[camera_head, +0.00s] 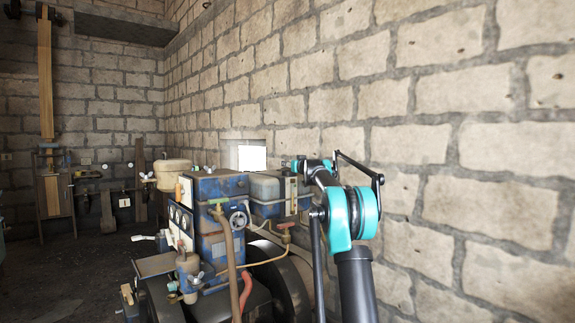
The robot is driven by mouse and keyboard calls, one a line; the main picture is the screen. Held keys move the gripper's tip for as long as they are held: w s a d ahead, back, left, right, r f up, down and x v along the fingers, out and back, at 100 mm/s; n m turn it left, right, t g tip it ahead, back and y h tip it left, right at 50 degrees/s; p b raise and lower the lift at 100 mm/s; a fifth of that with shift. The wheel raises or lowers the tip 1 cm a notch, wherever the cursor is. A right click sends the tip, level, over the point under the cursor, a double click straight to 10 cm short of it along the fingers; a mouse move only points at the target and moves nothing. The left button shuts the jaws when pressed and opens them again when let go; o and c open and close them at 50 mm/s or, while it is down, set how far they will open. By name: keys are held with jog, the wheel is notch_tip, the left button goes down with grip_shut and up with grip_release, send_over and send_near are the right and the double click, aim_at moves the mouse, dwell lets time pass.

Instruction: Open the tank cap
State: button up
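A grey and blue tank (265,189) stands on the far side of the blue engine (201,219), close to the brick wall. I cannot make out a separate cap on it; the top right of the tank is partly behind my arm. My teal and black arm rises at the right and reaches left over the tank's right end. My gripper (297,165) is small and foreshortened there, just above the tank's top right edge. I cannot tell whether it touches anything, or whether its fingers are open or shut.
The engine carries a handwheel (239,220), pipes and a dark flywheel (283,286). A round beige vessel (172,173) stands behind it at left. The brick wall (440,110) runs close along the right. Open dark floor (85,270) lies at left.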

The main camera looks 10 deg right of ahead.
jog(key=shift+x, duration=1.8)
jog(key=shift+c, duration=0.2)
grip_shut()
